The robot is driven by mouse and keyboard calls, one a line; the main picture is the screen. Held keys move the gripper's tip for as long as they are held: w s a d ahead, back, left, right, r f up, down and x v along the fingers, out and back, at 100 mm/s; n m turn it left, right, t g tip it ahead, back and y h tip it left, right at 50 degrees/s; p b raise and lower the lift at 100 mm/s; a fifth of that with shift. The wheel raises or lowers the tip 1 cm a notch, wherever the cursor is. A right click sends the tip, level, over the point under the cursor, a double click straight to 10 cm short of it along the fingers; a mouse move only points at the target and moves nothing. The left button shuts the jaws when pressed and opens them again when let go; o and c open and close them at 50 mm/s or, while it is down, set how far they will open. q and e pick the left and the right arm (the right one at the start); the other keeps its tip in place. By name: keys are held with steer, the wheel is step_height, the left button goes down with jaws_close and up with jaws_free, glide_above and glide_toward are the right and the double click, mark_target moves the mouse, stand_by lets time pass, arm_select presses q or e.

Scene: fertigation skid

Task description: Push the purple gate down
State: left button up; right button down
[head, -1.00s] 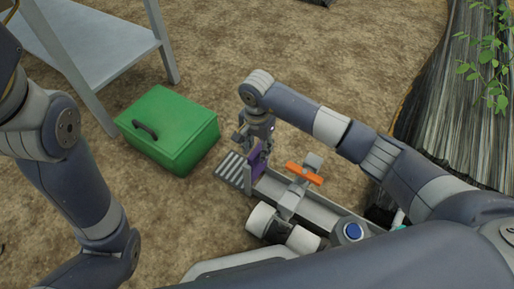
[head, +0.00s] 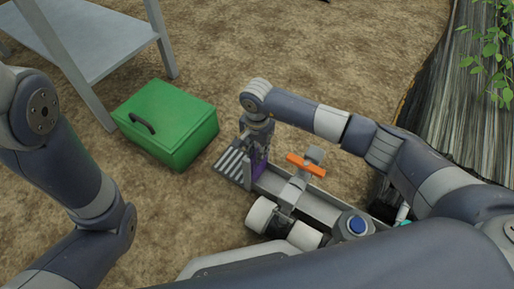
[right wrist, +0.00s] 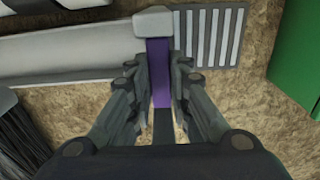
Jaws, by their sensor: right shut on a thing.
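The purple gate (head: 260,165) is upright at the left end of the grey trough (head: 310,197), beside the slatted grate. It also shows in the right wrist view as a purple strip (right wrist: 159,75) with a grey block above it in the picture. My right gripper (head: 257,153) points down over the gate in the head view. In the right wrist view its two fingers (right wrist: 161,98) are on either side of the purple strip, shut on it. The gate's lower part is partly hidden by the fingers. My left arm is at the left of the head view, but its gripper is out of view.
An orange-handled valve (head: 306,164) and a blue button (head: 357,225) sit along the skid to the right. A white cylinder (head: 261,215) is in front of the trough. A green box (head: 166,125) stands on the soil to the left, near a grey table (head: 95,40).

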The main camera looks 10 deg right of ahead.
steer(key=c, duration=1.8)
jaws_free()
steer(key=shift+f, duration=0.25)
steer(key=o, duration=0.3)
steer(key=shift+r, duration=0.1)
step_height(320, 180, up, 12)
steer(key=shift+f, duration=0.1)
